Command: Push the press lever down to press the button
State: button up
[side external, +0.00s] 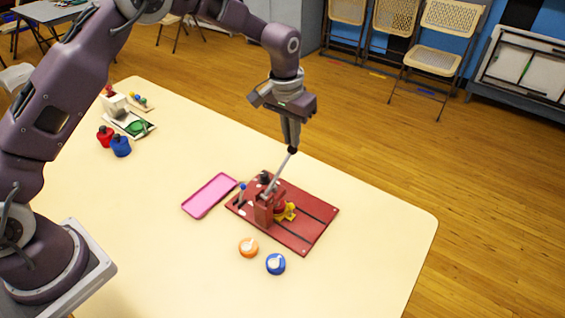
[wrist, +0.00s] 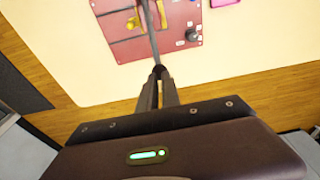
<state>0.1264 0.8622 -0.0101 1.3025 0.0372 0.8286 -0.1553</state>
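The press lever (side external: 279,173) is a grey rod with a dark knob at its upper end. It slants up and to the right from a red press (side external: 264,208) on a red base board (side external: 313,233). In the wrist view the lever (wrist: 153,42) runs from the board to my fingertips. My gripper (side external: 291,146) is at the knob, with its fingers pointing down and close together. In the wrist view my fingertips (wrist: 159,72) meet at the lever's end. Whether the knob is gripped or only touched is hard to see. The button under the press is not clearly visible.
A pink tray (side external: 209,195) lies left of the board. An orange round piece (side external: 248,247) and a blue one (side external: 276,263) lie in front of it. Red (side external: 105,135) and blue (side external: 120,146) bottles stand at the far left. The table's right part is clear.

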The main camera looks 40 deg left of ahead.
jog(key=shift+f, duration=0.1)
jog(key=shift+w+f, duration=0.2)
jog(key=shift+f, duration=0.05)
jog(key=shift+w+f, duration=0.3)
jog(key=shift+f, duration=0.25)
jog(key=shift+w+f, duration=0.25)
jog(key=shift+f, duration=0.25)
dwell(1.0)
jog(key=shift+w+f, duration=0.2)
jog(key=shift+f, duration=0.35)
dwell(0.5)
jog(key=shift+f, duration=0.2)
jog(key=shift+w+f, duration=0.1)
jog(key=shift+f, duration=0.25)
dwell(0.7)
notch_tip(320, 180, up, 9)
jog(key=shift+f, duration=0.2)
dwell(0.5)
dwell(2.2)
